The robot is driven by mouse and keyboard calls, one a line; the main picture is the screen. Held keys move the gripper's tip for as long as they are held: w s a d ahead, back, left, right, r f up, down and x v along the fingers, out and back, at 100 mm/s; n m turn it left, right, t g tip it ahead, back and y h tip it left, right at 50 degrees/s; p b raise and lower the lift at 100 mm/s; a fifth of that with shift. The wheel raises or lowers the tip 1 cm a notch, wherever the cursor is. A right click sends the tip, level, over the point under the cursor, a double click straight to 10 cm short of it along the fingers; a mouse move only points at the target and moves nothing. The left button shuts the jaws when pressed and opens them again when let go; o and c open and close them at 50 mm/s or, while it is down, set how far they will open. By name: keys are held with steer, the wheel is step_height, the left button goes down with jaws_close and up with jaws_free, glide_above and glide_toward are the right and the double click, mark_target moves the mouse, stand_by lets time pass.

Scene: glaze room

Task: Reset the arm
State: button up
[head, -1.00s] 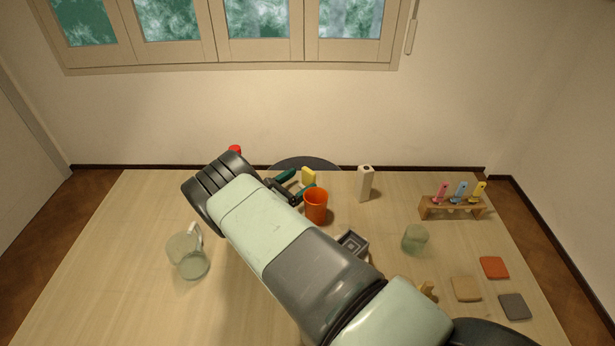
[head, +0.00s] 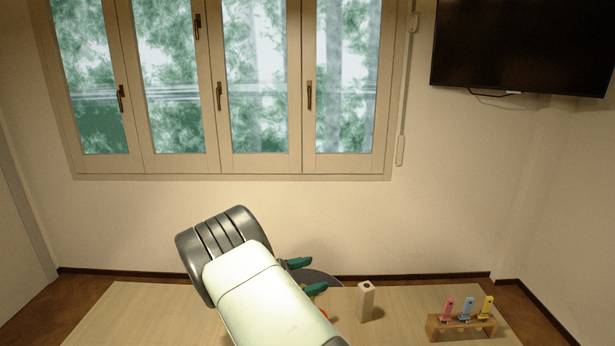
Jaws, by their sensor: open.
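My arm reaches up from the bottom of the head view, and its pale and dark links cover the middle of the table. My gripper (head: 308,276) is beyond them, over the table's far edge. Its two teal fingers are apart, with nothing visible between them. A bit of an orange cup (head: 322,290) shows by the lower finger; the rest of it is hidden or out of frame.
Only the far strip of the table (head: 130,310) is in view. A pale upright block (head: 365,302) stands right of my gripper. A wooden rack (head: 462,325) with pink, blue and yellow pieces stands at right. A dark round thing (head: 332,280) is behind the table.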

steer(key=s+d+r+m+g+y, duration=0.2)
steer(key=s+d+r+m, duration=0.2)
steer(key=r, duration=0.4)
steer(key=s+d+r+m+g+y, duration=0.2)
steer(key=s+d+r+m+g, duration=0.15)
steer(key=r, duration=0.35)
steer(key=s+d+r+m+g+y, duration=0.2)
steer(key=s+d+r+m, duration=0.25)
steer(key=r, duration=0.35)
steer(key=s+r+m+t+y, duration=0.2)
steer(key=s+r+m+y, duration=0.2)
steer(key=s, duration=0.9)
steer(key=s+a+r+m+t+y, duration=0.1)
steer(key=s+r+m, duration=0.4)
steer(key=s, duration=0.7)
steer(key=t+y, duration=0.1)
steer(key=y, duration=0.1)
steer(key=shift+s+y, duration=0.35)
steer(key=shift+y, duration=0.05)
steer(key=shift+r+t, duration=0.1)
steer(key=shift+t, duration=0.15)
